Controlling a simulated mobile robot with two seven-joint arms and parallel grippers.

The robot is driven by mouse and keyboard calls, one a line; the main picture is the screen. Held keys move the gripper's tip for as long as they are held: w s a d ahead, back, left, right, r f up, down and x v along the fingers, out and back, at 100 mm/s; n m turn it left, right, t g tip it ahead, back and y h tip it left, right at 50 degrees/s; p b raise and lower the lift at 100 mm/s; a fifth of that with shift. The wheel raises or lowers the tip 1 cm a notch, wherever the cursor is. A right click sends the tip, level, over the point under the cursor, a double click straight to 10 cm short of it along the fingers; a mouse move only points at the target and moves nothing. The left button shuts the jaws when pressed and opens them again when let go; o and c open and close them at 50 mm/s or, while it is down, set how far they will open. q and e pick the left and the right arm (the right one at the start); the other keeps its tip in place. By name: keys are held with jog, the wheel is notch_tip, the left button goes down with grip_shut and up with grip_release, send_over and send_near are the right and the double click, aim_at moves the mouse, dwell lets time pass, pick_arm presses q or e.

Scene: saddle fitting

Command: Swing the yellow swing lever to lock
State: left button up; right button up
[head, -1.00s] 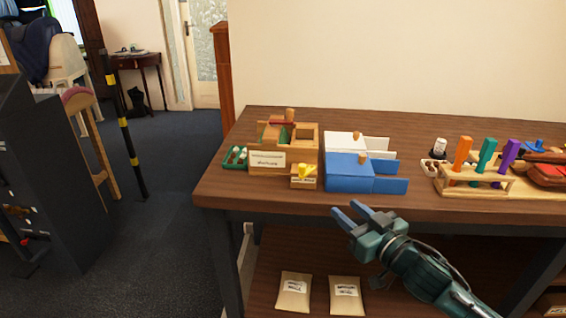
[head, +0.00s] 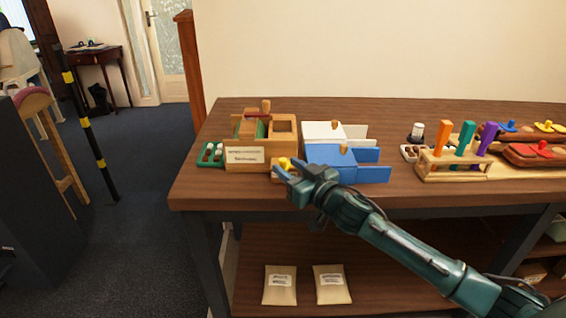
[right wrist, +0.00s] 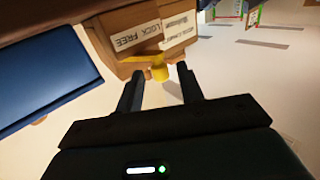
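The yellow swing lever (right wrist: 158,68) is on a small wooden block (right wrist: 117,48) whose labels read LOCK and FREE. In the head view the lever (head: 284,162) shows as a small yellow patch at the front of the wooden fixture, partly hidden by my right gripper (head: 288,168). In the right wrist view my right gripper (right wrist: 160,84) is open, with one finger on each side of the lever's yellow knob and the tips close to it. Contact cannot be made out. Which label the lever points to is unclear. My left gripper is not in view.
The wooden fixture (head: 284,135) stands behind the block, with a green tray (head: 210,154) on its left. A blue box (head: 327,170) and a white box (head: 321,131) stand close on the right. A peg rack (head: 450,171) is farther right.

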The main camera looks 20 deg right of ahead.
jog(key=shift+x, duration=1.45)
jog(key=shift+c, duration=0.2)
grip_shut()
